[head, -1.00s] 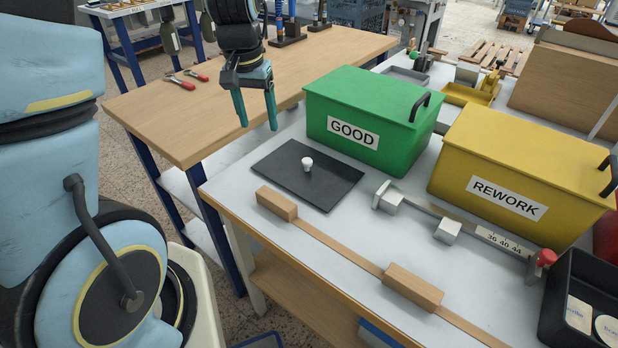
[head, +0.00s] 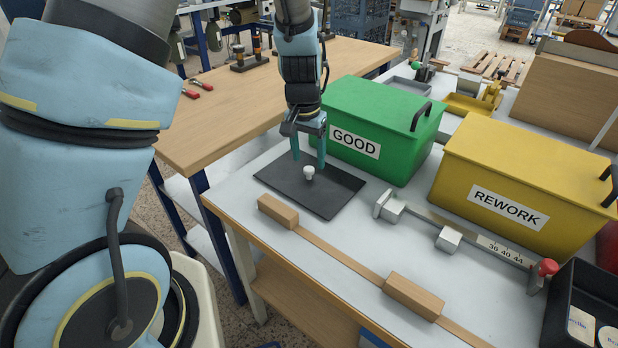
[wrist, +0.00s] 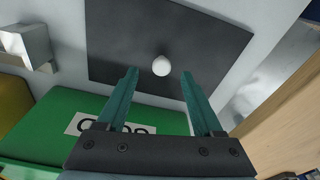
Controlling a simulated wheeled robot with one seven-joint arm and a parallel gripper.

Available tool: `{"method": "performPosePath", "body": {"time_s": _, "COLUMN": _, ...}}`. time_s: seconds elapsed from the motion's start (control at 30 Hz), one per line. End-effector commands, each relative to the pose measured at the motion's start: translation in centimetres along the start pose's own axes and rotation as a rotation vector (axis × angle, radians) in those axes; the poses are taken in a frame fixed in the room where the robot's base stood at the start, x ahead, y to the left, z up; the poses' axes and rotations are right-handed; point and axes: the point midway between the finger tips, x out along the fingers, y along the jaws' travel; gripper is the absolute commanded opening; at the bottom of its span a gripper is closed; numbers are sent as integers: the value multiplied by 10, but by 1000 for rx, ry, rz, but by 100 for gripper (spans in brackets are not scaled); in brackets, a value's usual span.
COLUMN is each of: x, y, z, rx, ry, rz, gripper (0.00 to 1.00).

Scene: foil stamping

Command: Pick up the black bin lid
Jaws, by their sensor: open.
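The black bin lid (head: 325,197) lies flat on the light grey bench, in front of the green bin. A white knob (head: 309,173) stands at its middle. My gripper (head: 308,160) is open and empty, pointing down above the lid near the knob. In the wrist view the lid (wrist: 205,40) fills the upper middle, and the white knob (wrist: 161,66) shows a little beyond and between the two teal fingertips of my gripper (wrist: 160,74). I cannot tell the exact height of the fingertips over the lid.
The green GOOD bin (head: 370,115) stands close behind my gripper, with the yellow REWORK bin (head: 530,165) to its right. A wooden strip with blocks (head: 415,295) runs along the bench front. A metal stop rail (head: 450,238) lies right of the lid.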

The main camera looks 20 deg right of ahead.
Motion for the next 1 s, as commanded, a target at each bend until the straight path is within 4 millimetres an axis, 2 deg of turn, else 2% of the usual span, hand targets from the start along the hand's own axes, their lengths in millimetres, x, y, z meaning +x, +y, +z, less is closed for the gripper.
{"method": "performPosePath", "body": {"time_s": 0.2, "x": 28, "y": -3, "z": 0, "rx": -2, "ry": -4, "rz": 0, "gripper": 68}}
{"method": "performPosePath", "body": {"time_s": 0.3, "x": 36, "y": -3, "z": 0, "rx": -1, "ry": -3, "rz": 0, "gripper": 68}}
{"method": "performPosePath", "body": {"time_s": 0.57, "x": 38, "y": -2, "z": -1, "rx": -1, "ry": -1, "rz": 0, "gripper": 68}}
{"method": "performPosePath", "body": {"time_s": 1.0, "x": 38, "y": -2, "z": -1, "rx": -1, "ry": -1, "rz": 0, "gripper": 20}}
